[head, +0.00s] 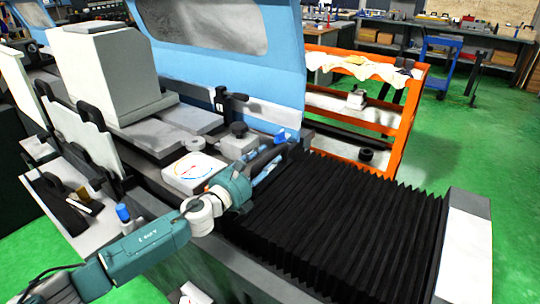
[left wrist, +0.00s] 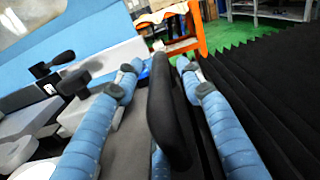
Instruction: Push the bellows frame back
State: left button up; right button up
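The black pleated bellows (head: 345,225) stretches across the machine bed toward a white end block (head: 466,245). At its left end is the bellows frame, with a dark curved handle (head: 263,160) on it. My left gripper (head: 272,166) is at this handle. In the left wrist view, the handle (left wrist: 165,105) stands between the two blue fingers of my left gripper (left wrist: 158,75). The fingers are apart, with a clear gap on the left side. The right finger is close to the handle; I cannot tell whether it touches. My right gripper is out of view.
A white box with a red and blue dial (head: 194,171) lies left of my gripper. A light blue machine cover (head: 240,65) rises behind. An orange cart (head: 405,130) stands beyond the bellows. Green floor (head: 460,140) is open at the right.

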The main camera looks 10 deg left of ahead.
pick_arm(q)
jog(key=shift+x, duration=0.95)
jog(key=shift+w+d, duration=0.1)
jog(key=shift+w, duration=0.1)
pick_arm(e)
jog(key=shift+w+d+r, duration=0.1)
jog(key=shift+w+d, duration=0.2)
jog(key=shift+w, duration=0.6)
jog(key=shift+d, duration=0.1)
pick_arm(q)
grip_shut()
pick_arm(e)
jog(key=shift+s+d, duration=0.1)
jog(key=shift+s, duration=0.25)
pick_arm(q)
jog(key=shift+d+r, duration=0.1)
